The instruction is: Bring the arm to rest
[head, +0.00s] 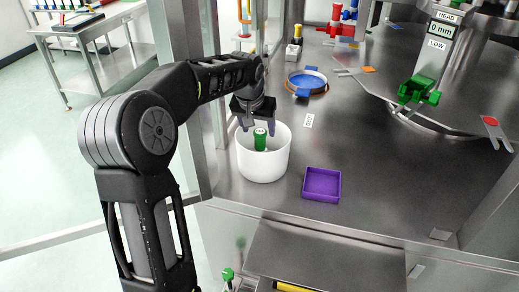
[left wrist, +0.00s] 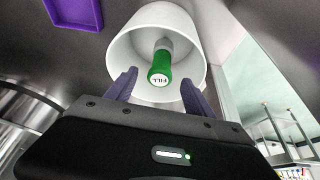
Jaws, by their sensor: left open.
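My left gripper (head: 256,125) is open above a white round container (head: 263,165) on the steel table. A green item (head: 260,140) with a white top stands inside the container, just below my fingers in the head view. In the left wrist view, my open gripper (left wrist: 158,88) has its two fingers apart, with the white container (left wrist: 125,45) beyond them. The green item (left wrist: 160,68) there has a white end marked "FILL". It shows between the fingers, and I cannot tell whether either finger touches it. My right gripper is in neither view.
A purple tray (head: 322,185) lies right of the container. A blue ring-shaped part (head: 306,82) sits behind it. A machine with a green clamp (head: 419,91) and a "HEAD 0 mm LOW" sign (head: 441,30) stands at the right. The table between tray and machine is clear.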

